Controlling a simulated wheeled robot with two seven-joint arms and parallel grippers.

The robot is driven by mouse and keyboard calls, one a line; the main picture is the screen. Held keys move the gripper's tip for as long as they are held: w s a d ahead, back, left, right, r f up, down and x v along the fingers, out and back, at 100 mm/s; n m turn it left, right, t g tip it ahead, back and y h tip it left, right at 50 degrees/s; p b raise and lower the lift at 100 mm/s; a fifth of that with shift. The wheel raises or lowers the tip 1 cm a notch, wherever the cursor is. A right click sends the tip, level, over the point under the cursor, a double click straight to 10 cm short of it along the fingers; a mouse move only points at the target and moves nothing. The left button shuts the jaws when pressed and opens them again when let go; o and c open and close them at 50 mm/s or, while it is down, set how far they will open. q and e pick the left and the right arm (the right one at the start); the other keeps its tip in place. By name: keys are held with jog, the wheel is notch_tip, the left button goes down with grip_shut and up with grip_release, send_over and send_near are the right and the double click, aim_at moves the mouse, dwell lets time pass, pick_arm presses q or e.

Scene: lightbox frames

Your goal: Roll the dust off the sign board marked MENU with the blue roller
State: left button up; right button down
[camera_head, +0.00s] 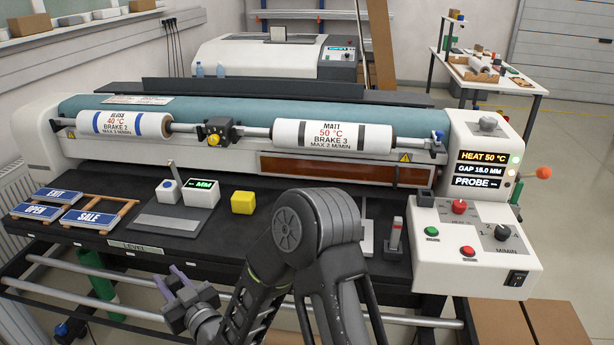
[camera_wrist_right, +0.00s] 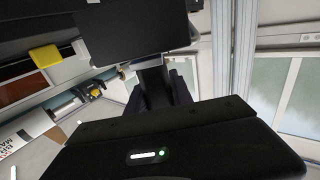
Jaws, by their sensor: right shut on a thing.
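I see no board marked MENU and cannot pick out the blue roller. My right gripper (camera_head: 167,276) is low at the table's front edge, right of and nearer than the SALE board. In the right wrist view, its dark fingers (camera_wrist_right: 160,92) are around a narrow dark part, shut on it. A dark flat panel (camera_wrist_right: 130,32) shows beyond; I cannot tell whether they join. My left gripper is not in view.
Behind is the laminating machine with two rolls (camera_head: 332,136). A control box (camera_head: 475,245) is at the right. My arm hides the table's middle.

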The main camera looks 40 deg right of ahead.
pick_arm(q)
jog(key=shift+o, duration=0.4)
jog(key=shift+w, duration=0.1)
pick_arm(e)
jog(key=shift+w, duration=0.15)
